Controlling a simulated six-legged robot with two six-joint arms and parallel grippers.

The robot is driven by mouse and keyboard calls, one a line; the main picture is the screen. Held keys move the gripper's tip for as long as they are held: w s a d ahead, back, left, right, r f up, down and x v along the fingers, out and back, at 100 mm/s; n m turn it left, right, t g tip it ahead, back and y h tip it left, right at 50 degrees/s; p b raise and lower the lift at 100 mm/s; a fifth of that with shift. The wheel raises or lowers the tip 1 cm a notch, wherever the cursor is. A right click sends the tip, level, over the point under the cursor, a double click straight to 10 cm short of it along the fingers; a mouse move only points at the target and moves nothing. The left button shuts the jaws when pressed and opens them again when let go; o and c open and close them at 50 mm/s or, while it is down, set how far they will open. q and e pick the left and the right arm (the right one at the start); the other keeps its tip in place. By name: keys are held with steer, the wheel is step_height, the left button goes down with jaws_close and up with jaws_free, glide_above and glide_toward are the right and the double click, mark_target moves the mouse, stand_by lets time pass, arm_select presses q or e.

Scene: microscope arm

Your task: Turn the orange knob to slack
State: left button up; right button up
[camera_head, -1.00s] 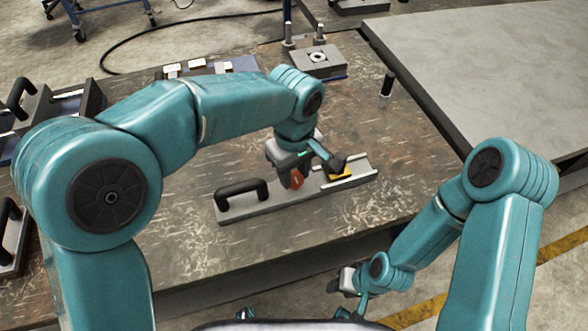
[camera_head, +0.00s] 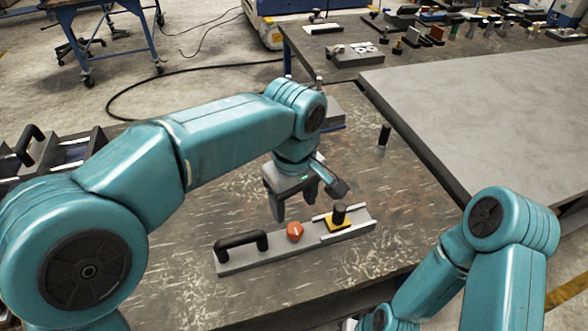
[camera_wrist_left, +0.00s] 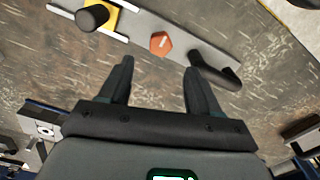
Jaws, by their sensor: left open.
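The orange knob (camera_head: 295,231) is a small faceted knob with a pale line on top, on a grey base plate (camera_head: 236,263) on the bench. It also shows in the left wrist view (camera_wrist_left: 161,43), ahead of the fingertips. A black handle (camera_head: 241,244) is to its left on the plate. A yellow block with a black post (camera_head: 338,218) sits in a rail to its right. My left gripper (camera_head: 292,208) is open and empty, above and apart from the knob. In the left wrist view its two fingers (camera_wrist_left: 160,68) are spread. My right gripper is out of view; only part of its arm shows.
The worn bench top (camera_head: 400,190) is clear right of the plate, apart from a small black upright post (camera_head: 384,136). A large grey slab (camera_head: 480,95) lies at the right. Black-handled fixtures (camera_head: 28,150) stand at the far left.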

arm_select(q)
step_height(320, 180, up, 9)
steer(key=p, duration=0.1)
steer(key=shift+s+f, duration=0.1)
stand_by(0.6)
